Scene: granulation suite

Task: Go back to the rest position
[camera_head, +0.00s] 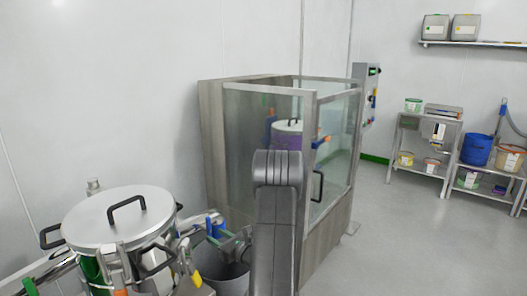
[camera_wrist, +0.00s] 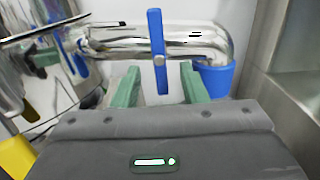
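My gripper (camera_wrist: 160,68) is open, its two green fingers apart in the wrist view. A blue valve lever (camera_wrist: 157,45) stands upright on a shiny metal outlet pipe (camera_wrist: 110,42), seen in the gap between the fingers. I cannot tell whether either finger touches the lever. Nothing is held. In the head view my grey arm rises in the middle, hiding part of the glass-walled booth. My gripper is low there, beside the pipe and partly hidden by my arm.
A lidded steel vessel (camera_head: 120,218) stands at lower left, with a grey bin (camera_head: 226,281) below its outlet. The glass-walled booth (camera_head: 335,150) stands close behind my arm. Shelves with tubs (camera_head: 421,162) are at right. The floor (camera_head: 420,245) at right is clear.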

